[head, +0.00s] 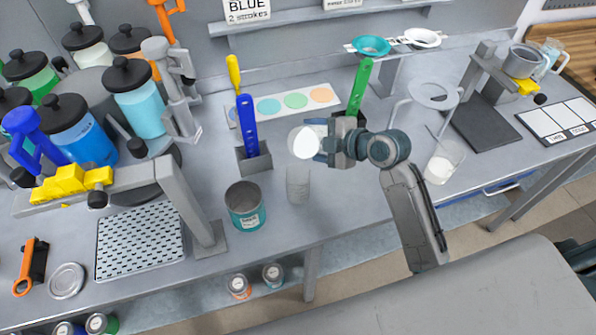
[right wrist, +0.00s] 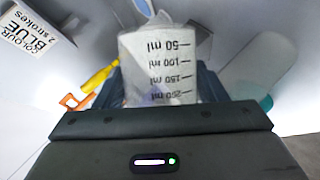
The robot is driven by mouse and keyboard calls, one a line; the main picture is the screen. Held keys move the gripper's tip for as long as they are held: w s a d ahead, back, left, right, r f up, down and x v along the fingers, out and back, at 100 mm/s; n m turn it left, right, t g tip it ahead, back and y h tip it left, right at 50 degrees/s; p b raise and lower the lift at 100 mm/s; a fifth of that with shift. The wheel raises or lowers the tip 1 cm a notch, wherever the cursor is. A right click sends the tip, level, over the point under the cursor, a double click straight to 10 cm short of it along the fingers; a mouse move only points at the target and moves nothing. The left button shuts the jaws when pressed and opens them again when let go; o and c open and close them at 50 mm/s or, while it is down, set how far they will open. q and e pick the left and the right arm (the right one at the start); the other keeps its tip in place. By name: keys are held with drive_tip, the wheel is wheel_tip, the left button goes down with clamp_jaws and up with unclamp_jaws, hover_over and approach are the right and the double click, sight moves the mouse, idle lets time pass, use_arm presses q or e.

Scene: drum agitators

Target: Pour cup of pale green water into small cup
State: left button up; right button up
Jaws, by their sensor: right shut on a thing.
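My right gripper (head: 322,145) is shut on a clear cup (head: 304,142) and holds it above the table. In the right wrist view this cup (right wrist: 158,65) stands between the fingers, with its ml marks upside down, so it looks strongly tipped. Its contents look whitish; I cannot make out a pale green tint or a stream. A small translucent cup (head: 298,185) stands on the table just below the held cup in the head view. I cannot tell the exact gap between them. My left gripper is not in view.
A grey-teal can (head: 246,206) stands left of the small cup. A holder with a blue stick (head: 247,125) is behind it. Another clear cup with whitish contents (head: 444,162) stands at right, near a ring stand (head: 433,95). Pump jars crowd the left.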

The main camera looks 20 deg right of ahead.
drive_tip(key=shift+f+n+t+h+b, duration=0.1)
drive_tip(key=shift+n+t+h+b, duration=0.2)
drive_tip(key=shift+n+t+b, duration=0.4)
idle(2.7)
